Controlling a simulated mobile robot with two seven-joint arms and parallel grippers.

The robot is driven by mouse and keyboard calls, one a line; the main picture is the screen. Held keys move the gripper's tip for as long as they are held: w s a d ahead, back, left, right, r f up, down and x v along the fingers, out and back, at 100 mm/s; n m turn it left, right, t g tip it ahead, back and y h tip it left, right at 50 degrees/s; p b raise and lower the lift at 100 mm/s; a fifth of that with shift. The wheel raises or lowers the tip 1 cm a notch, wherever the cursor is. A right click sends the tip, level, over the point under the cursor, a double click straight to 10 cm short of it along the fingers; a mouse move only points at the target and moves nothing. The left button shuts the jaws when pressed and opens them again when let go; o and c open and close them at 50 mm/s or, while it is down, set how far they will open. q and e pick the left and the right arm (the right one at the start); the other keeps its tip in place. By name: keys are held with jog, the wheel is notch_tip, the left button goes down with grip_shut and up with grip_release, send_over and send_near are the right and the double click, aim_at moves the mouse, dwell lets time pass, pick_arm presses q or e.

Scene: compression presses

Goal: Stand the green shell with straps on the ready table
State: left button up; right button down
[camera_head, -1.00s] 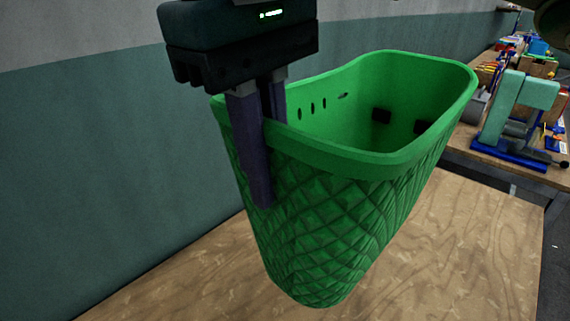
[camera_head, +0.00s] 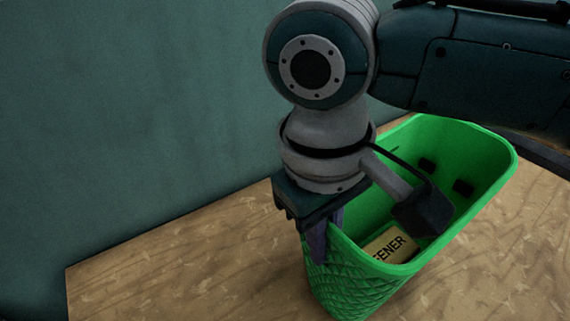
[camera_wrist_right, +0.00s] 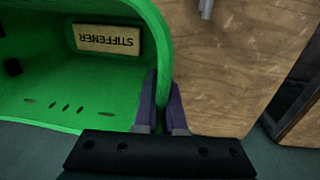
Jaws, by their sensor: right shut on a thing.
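The green shell (camera_head: 350,285) is a deep basket with a quilted outer wall, open side up, over a wooden table top (camera_head: 190,260). Its lower end is cut off in the head view, so I cannot tell whether it touches the table. A tan block marked STIFFENER (camera_wrist_right: 110,40) lies inside. Two dark patches show on the inner wall; I cannot make out straps. My right gripper (camera_head: 323,238) is shut on the shell's rim, one finger inside and one outside, as the right wrist view (camera_wrist_right: 161,105) also shows. My left gripper is out of view.
The table top is bare to the left of the shell. A teal wall (camera_head: 130,110) runs behind the table. My right arm hides part of the shell's far rim. In the wrist view, a dark gap and another wooden surface (camera_wrist_right: 303,120) lie at the right.

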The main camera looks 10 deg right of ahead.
jog(key=shift+f, duration=1.3)
jog(key=c, duration=1)
grip_release()
